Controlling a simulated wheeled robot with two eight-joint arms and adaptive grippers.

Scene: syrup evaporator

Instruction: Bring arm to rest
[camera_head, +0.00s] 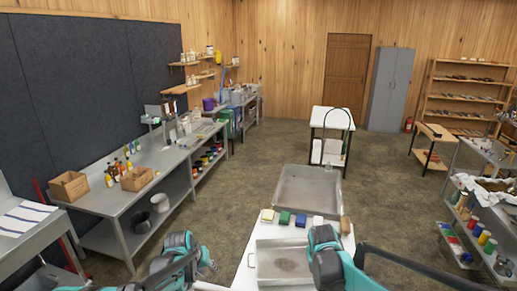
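My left arm comes in at the bottom left, and its gripper (206,262) shows as a small dark shape near the bottom edge. It is over the floor, to the left of the white table with the metal pans. It is too small to tell whether its fingers are apart, and I see nothing held in it. My teal and grey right arm rises at the bottom centre, in front of the table's right side. I cannot make out the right gripper.
A metal pan (310,180) and a nearer pan (260,258) sit ahead, with several coloured blocks (284,217) between them. A steel bench (120,198) with boxes and bottles runs along the left. Shelving stands at right. The middle floor (235,190) is clear.

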